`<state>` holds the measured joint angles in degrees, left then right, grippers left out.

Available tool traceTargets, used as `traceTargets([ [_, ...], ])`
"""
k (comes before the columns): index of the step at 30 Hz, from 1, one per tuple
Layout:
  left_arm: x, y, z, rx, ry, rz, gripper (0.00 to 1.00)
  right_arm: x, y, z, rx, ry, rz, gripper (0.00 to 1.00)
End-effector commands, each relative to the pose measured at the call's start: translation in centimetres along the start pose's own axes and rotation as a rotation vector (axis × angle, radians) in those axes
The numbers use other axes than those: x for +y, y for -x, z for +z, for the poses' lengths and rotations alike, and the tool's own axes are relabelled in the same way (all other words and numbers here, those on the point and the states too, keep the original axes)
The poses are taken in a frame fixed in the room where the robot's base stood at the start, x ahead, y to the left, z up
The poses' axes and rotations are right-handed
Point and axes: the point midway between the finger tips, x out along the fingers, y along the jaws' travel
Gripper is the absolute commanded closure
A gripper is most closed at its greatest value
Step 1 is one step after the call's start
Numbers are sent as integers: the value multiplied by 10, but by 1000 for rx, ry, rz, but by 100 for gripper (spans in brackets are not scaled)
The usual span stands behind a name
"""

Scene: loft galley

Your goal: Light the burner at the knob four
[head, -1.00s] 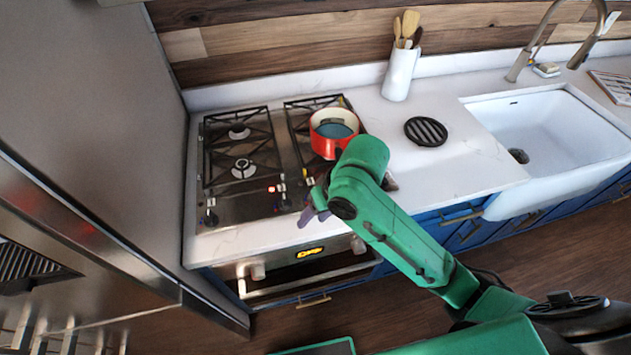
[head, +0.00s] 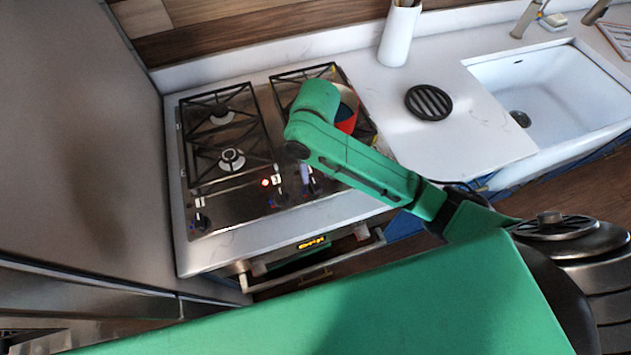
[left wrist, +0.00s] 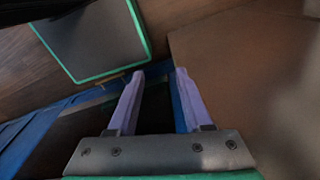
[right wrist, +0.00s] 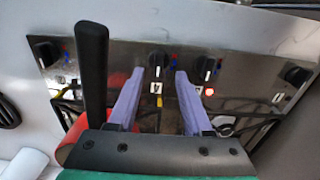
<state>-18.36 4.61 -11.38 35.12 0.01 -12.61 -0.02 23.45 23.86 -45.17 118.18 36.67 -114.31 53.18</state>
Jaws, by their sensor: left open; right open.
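The gas hob (head: 240,190) has a row of dark knobs along its front edge, each with a small white label too small to read. My right gripper's purple fingers (head: 306,180) are just above the knobs right of the hob's middle. In the right wrist view the open, empty right gripper (right wrist: 158,74) has one dark knob (right wrist: 157,62) just beyond its fingertips, between them. Another knob (right wrist: 207,68) is close to its right. I see no flame; the far right burner is hidden. My left gripper (left wrist: 154,72) is open and empty.
A red pot (head: 346,122) sits on the right grate, partly behind my right arm. A round black trivet (head: 428,102) lies on the white counter. The oven handle (head: 310,265) juts out below.

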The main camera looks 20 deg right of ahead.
Motion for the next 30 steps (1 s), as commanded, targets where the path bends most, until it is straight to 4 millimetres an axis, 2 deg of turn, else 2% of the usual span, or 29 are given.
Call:
traceTargets([
  [1,0,-4,1,-2,0,0,50,0,-17,2,-8,-1,2,50],
  [4,-1,2,-5,7,0,-2,50,2,-38,1,-5,0,5,50],
  [7,-4,5,-22,33,-1,-6,50,1,-54,0,-2,-1,4,50],
  [11,-5,6,-33,50,-1,-7,50,0,-64,0,0,1,2,50],
  [17,-3,5,-19,29,-2,-4,50,0,-65,0,1,1,1,50],
  [20,-2,5,-15,21,-2,-3,50,0,-65,0,1,1,1,84],
  [21,-2,5,-15,21,-2,-3,50,0,-65,0,1,1,1,100],
  [30,-2,5,-17,24,-2,-3,50,0,-64,-1,2,6,1,100],
])
